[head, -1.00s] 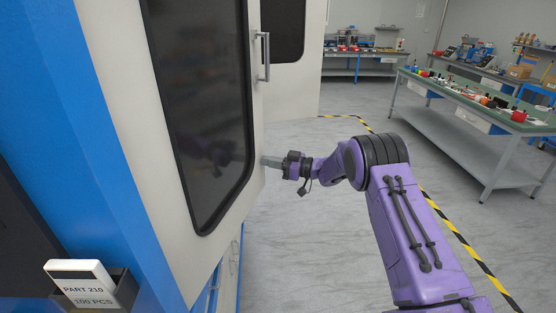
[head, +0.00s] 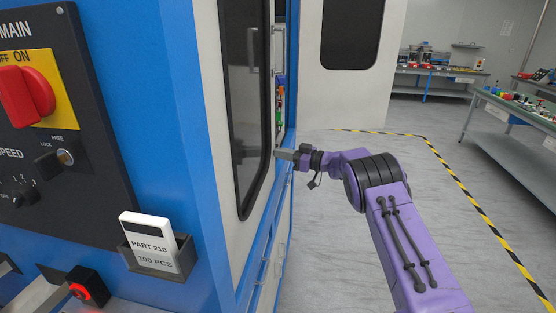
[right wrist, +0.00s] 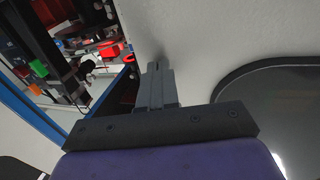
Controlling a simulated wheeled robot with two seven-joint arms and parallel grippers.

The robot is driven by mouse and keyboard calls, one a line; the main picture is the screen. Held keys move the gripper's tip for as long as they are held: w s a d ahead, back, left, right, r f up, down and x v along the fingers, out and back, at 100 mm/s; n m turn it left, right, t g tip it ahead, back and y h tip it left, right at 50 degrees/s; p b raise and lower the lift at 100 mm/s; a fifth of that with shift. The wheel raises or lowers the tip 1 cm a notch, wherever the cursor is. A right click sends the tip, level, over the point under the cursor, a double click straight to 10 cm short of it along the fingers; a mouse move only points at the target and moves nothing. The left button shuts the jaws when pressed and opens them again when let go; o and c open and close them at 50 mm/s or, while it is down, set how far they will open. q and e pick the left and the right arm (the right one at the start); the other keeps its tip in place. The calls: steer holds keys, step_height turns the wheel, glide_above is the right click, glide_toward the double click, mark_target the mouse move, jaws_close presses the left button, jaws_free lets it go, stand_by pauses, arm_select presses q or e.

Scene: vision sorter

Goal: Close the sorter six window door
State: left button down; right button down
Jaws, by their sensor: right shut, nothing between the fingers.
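The near window door (head: 235,90) of the sorter is white with a dark window and a handle (head: 252,48). In the head view it is seen at a steep angle and stands partly open, with a gap at its free edge showing the inside. My right gripper (head: 282,154) is shut and empty at the lower part of the door's free edge. In the right wrist view its fingertips (right wrist: 157,80) are against or very near the white door panel (right wrist: 215,50); contact is unclear. The door's dark window (right wrist: 280,110) is to the right. My left gripper is not in view.
A second white door (head: 340,95) with a dark window stands open beyond the gap. A control panel (head: 80,120) with a red switch (head: 25,95) and a label holder (head: 158,250) are at left. Grey floor (head: 350,260) is clear up to the yellow-black tape; benches stand behind.

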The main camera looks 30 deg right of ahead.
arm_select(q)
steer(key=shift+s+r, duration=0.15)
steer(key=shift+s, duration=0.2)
arm_select(e)
steer(key=shift+w+a+r, duration=0.15)
steer(key=shift+a, duration=0.1)
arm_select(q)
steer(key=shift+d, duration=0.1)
arm_select(e)
steer(key=shift+r, duration=0.1)
